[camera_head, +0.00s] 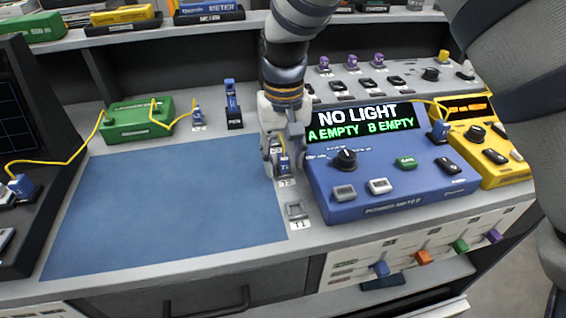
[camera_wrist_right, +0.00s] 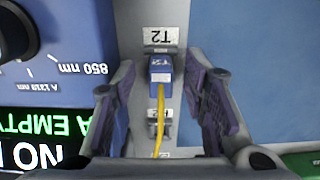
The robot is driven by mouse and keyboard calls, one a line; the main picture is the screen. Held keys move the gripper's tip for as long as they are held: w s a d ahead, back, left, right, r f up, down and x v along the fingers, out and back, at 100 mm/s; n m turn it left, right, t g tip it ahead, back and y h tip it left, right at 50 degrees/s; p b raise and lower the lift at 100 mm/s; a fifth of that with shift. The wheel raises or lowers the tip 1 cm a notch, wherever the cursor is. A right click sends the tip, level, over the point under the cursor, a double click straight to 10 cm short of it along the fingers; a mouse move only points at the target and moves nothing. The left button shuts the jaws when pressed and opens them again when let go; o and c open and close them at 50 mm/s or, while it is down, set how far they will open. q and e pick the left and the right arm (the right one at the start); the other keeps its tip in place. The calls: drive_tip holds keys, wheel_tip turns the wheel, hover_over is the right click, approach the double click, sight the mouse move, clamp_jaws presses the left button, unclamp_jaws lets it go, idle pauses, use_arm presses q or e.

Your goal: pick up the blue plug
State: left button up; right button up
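A blue plug (camera_head: 284,169) with a yellow cable sits upright at the T2 holder, between the blue mat and the blue power meter. In the right wrist view the plug (camera_wrist_right: 160,70) stands at the T2 label, its cable running toward my wrist. My right gripper (camera_head: 277,157) is lowered over it from above. In the right wrist view its fingers (camera_wrist_right: 158,88) are apart, one on each side of the plug, with visible gaps. In the head view the gripper partly hides the plug. My left gripper is not in view.
The blue meter (camera_head: 408,189), reading "NO LIGHT", stands close right of the gripper. An empty T1 holder (camera_head: 296,211) is in front. The blue mat (camera_head: 170,205) is clear. Other blue plugs show by the green box (camera_head: 138,118), at far left (camera_head: 22,186) and at the meter (camera_head: 438,129).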

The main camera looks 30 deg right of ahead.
clamp_jaws()
drive_tip(key=shift+r, duration=0.25)
wheel_tip(320, 180, up, 2)
drive_tip(key=shift+w+r, duration=0.1)
drive_tip(key=shift+r, duration=0.1)
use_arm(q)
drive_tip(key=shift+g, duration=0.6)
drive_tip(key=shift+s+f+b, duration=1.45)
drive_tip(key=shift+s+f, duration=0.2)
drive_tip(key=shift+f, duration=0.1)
use_arm(e)
drive_tip(key=w+a+r, duration=0.8)
drive_tip(key=a+r, duration=0.2)
drive_tip(key=a, duration=0.1)
drive_tip(key=shift+w, duration=0.35)
drive_tip(key=shift+r, duration=0.1)
